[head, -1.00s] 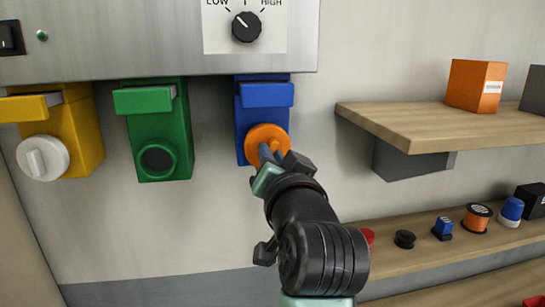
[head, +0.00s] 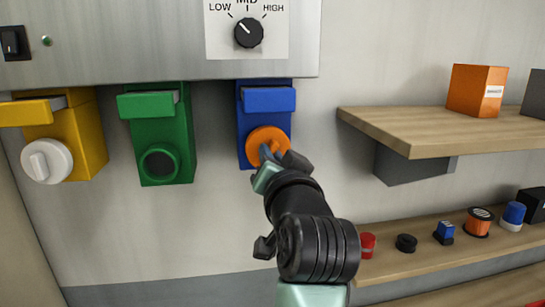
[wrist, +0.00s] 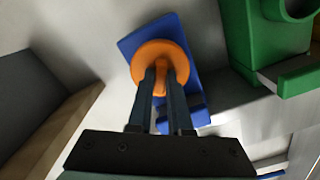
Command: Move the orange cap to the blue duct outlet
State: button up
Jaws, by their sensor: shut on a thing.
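The orange cap (head: 263,143) is at the lower front of the blue duct (head: 252,118), over where its outlet would be. In the wrist view the cap (wrist: 160,56) lies in front of the blue duct (wrist: 130,44), and I cannot tell whether it is fully seated. My gripper (head: 268,155) is shut on the cap's raised grip. In the wrist view both fingers of my gripper (wrist: 162,74) close around that grip. The blue outlet itself is hidden behind the cap.
The green duct (head: 158,135) has an open dark outlet. The yellow duct (head: 78,135) carries a white cap (head: 46,161). A wooden shelf (head: 440,128) with an orange box (head: 476,90) juts out at right. A lower shelf (head: 400,262) holds several small items.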

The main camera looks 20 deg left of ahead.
jog(key=shift+w+a, duration=0.1)
jog(key=o, duration=0.8)
jog(key=shift+c, duration=0.2)
jog(key=b+v, duration=0.6)
jog(key=v, duration=0.7)
jog(key=s+d+r+t+h+b, duration=0.3)
jog(key=s+d+t+h, duration=0.1)
jog(key=d+t+h, duration=0.1)
jog(key=s+d+r+t+h+b, duration=0.3)
jog(key=s+d+r+t+h, duration=0.1)
jog(key=d+t, duration=0.3)
jog(key=shift+d+m+h, duration=0.4)
jog(key=shift+d+h, duration=0.1)
jog(key=shift+d, duration=0.25)
